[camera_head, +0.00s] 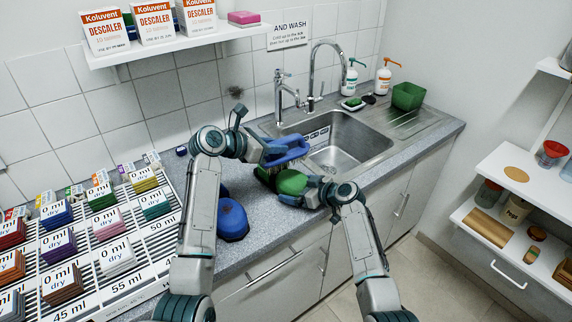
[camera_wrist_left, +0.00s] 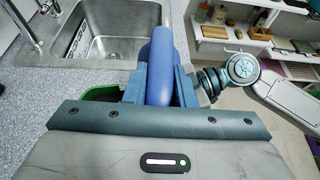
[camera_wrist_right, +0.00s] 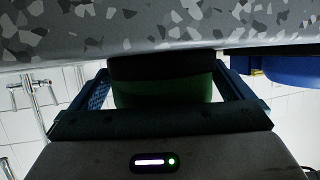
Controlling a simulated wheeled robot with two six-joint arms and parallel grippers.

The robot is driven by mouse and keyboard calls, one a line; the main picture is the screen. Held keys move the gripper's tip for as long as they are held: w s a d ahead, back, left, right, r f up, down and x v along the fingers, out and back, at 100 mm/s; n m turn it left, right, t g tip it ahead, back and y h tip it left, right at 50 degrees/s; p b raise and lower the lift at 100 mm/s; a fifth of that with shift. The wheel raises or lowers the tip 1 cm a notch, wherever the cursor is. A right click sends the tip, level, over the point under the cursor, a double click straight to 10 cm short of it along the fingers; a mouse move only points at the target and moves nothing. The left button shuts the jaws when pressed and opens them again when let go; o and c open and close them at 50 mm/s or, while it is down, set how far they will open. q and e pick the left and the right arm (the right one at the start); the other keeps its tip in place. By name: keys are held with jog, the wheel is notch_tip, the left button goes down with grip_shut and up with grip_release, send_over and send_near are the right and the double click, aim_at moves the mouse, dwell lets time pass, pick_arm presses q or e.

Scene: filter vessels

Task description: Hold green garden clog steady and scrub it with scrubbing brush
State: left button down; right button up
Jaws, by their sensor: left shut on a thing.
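The green garden clog (camera_head: 292,182) sits on the grey counter in front of the sink. It is also between the fingers of my right gripper (camera_wrist_right: 165,85) in the right wrist view, as a dark green shape (camera_wrist_right: 165,93). Those fingers are on both sides of it; whether they press on it is unclear. My left gripper (camera_wrist_left: 160,85) is shut on the blue handle of the scrubbing brush (camera_wrist_left: 160,65). In the head view the brush (camera_head: 290,153) is just behind and above the clog. Whether its bristles touch the clog is hidden.
A blue rounded object (camera_head: 232,219) sits on the counter left of the clog. The steel sink (camera_head: 350,140) with faucets lies behind. A rack (camera_head: 160,235) of labelled coloured stacks fills the left. Bottles and a green tub (camera_head: 407,96) stand at the back right.

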jog(key=shift+d, duration=0.1)
jog(key=v, duration=1.2)
